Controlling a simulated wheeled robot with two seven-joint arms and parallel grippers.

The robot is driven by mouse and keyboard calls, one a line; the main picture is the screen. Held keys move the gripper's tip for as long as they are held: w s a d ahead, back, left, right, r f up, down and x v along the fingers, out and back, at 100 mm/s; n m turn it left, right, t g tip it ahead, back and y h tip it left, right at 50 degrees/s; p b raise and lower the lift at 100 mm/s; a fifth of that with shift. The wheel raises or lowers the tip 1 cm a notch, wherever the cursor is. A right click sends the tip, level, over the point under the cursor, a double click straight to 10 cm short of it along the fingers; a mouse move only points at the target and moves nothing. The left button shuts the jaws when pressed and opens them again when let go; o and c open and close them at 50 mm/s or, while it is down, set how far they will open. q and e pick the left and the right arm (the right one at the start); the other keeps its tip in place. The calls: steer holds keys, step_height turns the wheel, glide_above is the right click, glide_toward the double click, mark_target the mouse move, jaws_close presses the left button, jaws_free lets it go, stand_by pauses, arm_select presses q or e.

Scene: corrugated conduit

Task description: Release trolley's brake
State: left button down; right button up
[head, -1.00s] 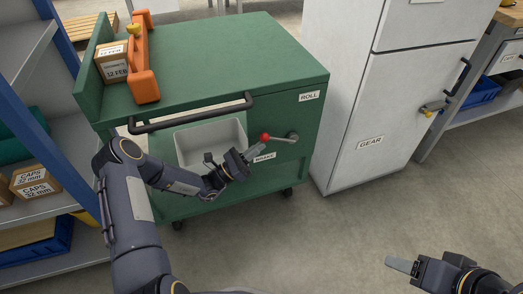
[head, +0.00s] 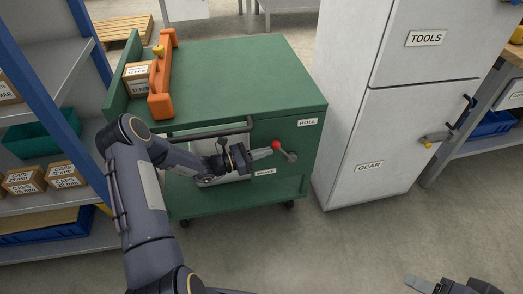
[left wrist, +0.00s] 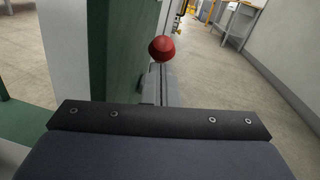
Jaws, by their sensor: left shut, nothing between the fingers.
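The green trolley (head: 300,104) stands in the middle of the head view. Its brake lever has a red knob (head: 275,145) and a grey pivot (head: 290,156) on the front panel, above a small white label (head: 265,172). The lever slants up and left from the pivot. My left gripper (head: 264,154) is shut and empty, its fingertips just below and left of the knob; contact cannot be told. In the left wrist view the red knob (left wrist: 162,48) shows just beyond the fingers. My right gripper (head: 418,284) is at the lower right edge, away from the trolley.
A black handle bar (head: 225,130) runs along the trolley's front, close to my left forearm. An orange tool (head: 161,80) and a box (head: 137,76) sit on top. A white cabinet (head: 365,170) stands at right, blue-framed shelves (head: 52,95) at left. Floor in front is clear.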

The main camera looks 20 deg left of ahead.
arm_select(q)
steer(key=shift+w+d+r, duration=0.25)
steer(key=shift+d+r, duration=0.15)
steer(key=shift+r, duration=0.2)
arm_select(e)
steer(key=shift+r, duration=0.35)
arm_select(q)
steer(key=f+v, duration=0.1)
steer(key=v, duration=1.2)
steer(key=shift+s, duration=0.15)
arm_select(e)
steer(key=shift+s+a, duration=0.45)
steer(key=shift+a, duration=0.15)
